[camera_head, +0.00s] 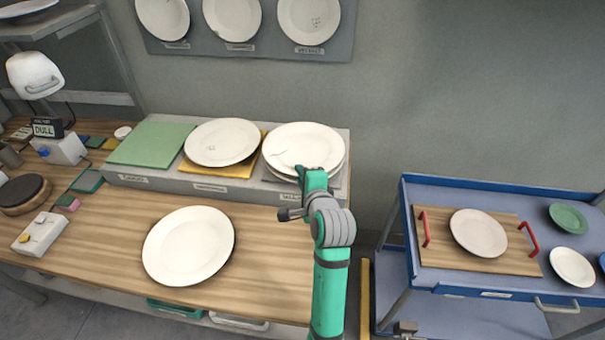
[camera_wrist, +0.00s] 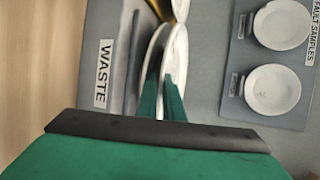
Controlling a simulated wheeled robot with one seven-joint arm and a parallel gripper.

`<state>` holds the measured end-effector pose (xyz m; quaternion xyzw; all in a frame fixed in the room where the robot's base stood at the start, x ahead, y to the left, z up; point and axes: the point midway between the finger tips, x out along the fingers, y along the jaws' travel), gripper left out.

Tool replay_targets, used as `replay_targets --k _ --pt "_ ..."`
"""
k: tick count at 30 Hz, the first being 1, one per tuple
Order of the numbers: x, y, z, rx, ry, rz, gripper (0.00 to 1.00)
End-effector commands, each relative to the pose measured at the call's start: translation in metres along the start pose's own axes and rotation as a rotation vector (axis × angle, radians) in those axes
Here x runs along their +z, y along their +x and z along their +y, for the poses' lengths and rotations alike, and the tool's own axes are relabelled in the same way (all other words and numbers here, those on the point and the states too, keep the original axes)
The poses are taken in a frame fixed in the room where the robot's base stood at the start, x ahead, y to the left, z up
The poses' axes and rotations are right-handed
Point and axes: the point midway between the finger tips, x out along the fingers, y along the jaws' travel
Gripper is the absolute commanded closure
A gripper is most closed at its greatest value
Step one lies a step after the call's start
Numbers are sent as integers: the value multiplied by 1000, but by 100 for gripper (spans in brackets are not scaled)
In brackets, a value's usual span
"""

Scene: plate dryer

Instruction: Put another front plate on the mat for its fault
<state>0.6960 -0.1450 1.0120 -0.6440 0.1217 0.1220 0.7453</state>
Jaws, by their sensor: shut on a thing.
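My gripper (camera_head: 303,174) is shut on the near rim of a white plate (camera_head: 303,143) over the grey mat (camera_head: 275,176) at the right end of the raised shelf. This plate has a thin dark line at its left. Another white plate (camera_head: 340,173) shows just beneath it; I cannot tell whether they touch. In the wrist view, two plate rims (camera_wrist: 177,50) appear edge-on by my green fingers, beside a "WASTE" label (camera_wrist: 104,73). A plate with a small blue mark (camera_head: 222,141) lies on the yellow mat (camera_head: 190,168). The green mat (camera_head: 150,143) is bare.
A plain white plate (camera_head: 189,246) lies on the wooden table front. Sample plates hang on the wall board (camera_head: 270,48). A blue cart (camera_head: 430,190) at right holds a wooden tray (camera_head: 437,250) with a plate. A lamp (camera_head: 35,75) and small items stand at left.

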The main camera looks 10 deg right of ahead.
Motion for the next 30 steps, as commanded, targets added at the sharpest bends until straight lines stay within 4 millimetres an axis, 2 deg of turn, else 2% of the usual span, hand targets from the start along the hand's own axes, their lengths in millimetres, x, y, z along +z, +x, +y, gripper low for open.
replay_targets --k 7,8,18,23,30 --pt "-1 0 1 -4 0 2 100" --pt "-2 1 2 0 1 2 86" --pt "-2 -1 0 2 1 3 85" --pt "-2 -20 1 1 3 4 85" --pt "-2 -68 0 -1 2 4 85"
